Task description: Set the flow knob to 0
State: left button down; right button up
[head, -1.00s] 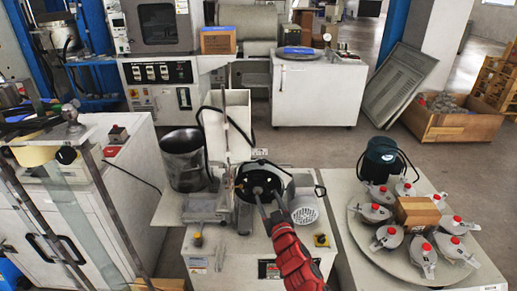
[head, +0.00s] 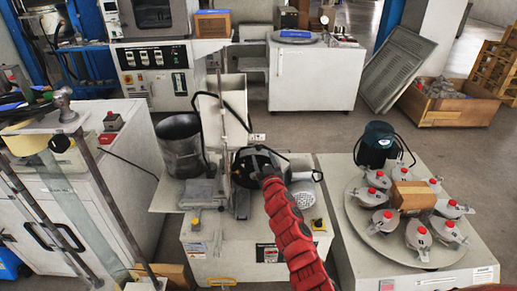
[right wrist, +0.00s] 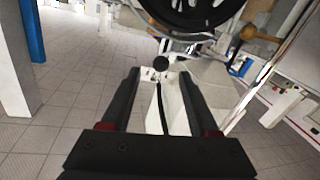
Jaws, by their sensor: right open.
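In the right wrist view, a small round black knob (right wrist: 161,63) shows just beyond the fingertips, between the two fingers. Whether it is the flow knob, I cannot tell; no label or 0 mark is readable. My right gripper (right wrist: 159,74) is open, its black fingers spread on either side with nothing between them. In the head view, my red-sleeved right arm reaches up to the white bench machine (head: 222,240) in the middle. The arm's end overlaps the machine's dark round bowl (head: 252,160), so the fingertips are hard to make out there. My left gripper is not in view.
A black round part (right wrist: 195,12) hangs close above the knob in the right wrist view. In the head view, a turntable (head: 385,243) with several red-capped lidded pots stands right of the machine. A metal bucket (head: 180,145) stands on its left. Grey floor is clear behind.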

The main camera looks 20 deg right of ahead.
aim_at(259, 150)
jog(key=shift+w+d+b, duration=0.2)
jog(key=shift+w+b, duration=0.9)
jog(key=shift+w, duration=2.25)
grip_shut()
